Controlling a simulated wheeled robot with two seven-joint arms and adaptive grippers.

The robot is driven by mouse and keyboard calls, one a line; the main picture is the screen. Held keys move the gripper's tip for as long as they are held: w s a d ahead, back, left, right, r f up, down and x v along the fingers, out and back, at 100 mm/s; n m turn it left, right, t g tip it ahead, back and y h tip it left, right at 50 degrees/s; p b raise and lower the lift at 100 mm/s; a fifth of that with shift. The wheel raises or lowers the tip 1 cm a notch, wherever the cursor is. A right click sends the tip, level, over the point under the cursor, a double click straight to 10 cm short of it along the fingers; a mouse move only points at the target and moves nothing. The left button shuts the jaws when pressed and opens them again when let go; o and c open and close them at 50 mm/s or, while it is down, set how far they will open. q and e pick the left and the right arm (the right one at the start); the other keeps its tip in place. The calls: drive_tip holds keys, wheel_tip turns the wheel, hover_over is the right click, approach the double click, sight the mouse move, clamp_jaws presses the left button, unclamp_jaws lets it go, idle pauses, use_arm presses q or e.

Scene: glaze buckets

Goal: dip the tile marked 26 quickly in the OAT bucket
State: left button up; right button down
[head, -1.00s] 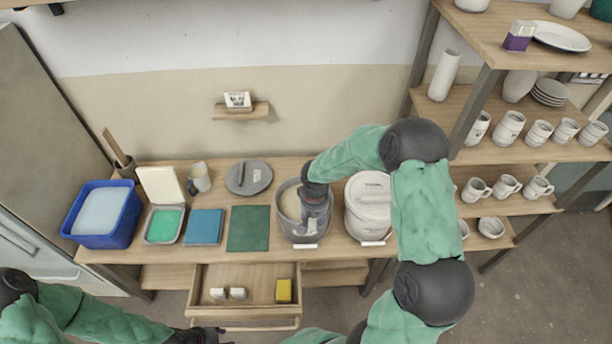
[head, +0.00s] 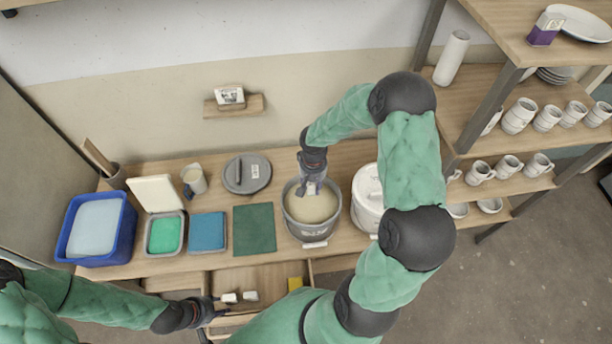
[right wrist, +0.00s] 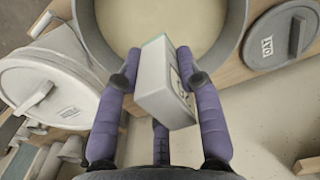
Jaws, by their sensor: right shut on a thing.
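My right gripper (head: 312,186) is above the back part of an open grey bucket (head: 294,225) of cream glaze. In the right wrist view the gripper (right wrist: 160,82) is shut on a pale grey block-like tile (right wrist: 160,72). Dark marks show on the tile's right face, too oblique to read. The tile appears over the glaze (right wrist: 165,22) near the bucket's rim; I cannot tell if it touches the glaze. A grey lid (head: 256,172) lies left of the bucket and reads OAT in the right wrist view (right wrist: 275,45). My left gripper (head: 212,311) is at the open drawer's front; its jaws are unclear.
A lidded white bucket (head: 367,190) stands right of the open one. Leftward are a dark green mat (head: 254,229), a blue mat (head: 207,232), a green-filled tray (head: 164,235) and a blue tub (head: 126,237). The open drawer (head: 262,277) holds two small white blocks and a yellow one.

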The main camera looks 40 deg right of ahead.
drive_tip(key=shift+s+f, duration=0.25)
drive_tip(key=shift+s, duration=0.15)
drive_tip(key=shift+s+f+b, duration=0.1)
drive_tip(key=shift+f+b, duration=0.25)
drive_tip(key=shift+b, duration=0.05)
drive_tip(key=f, duration=0.1)
drive_tip(key=f+b, duration=0.1)
drive_tip(key=shift+w+f+b, duration=0.25)
drive_tip(key=shift+f+b, duration=0.1)
drive_tip(key=shift+f, duration=0.05)
drive_tip(key=shift+s+r, duration=0.1)
drive_tip(key=shift+r, duration=0.15)
use_arm(q)
drive_tip(key=shift+s+f, duration=0.2)
drive_tip(key=shift+f, duration=0.45)
drive_tip(key=shift+s+f, duration=0.15)
drive_tip(key=shift+f, duration=0.45)
drive_tip(key=shift+f+b, duration=2.25)
drive_tip(key=shift+b, duration=0.05)
use_arm(e)
drive_tip(key=shift+f, duration=2.3)
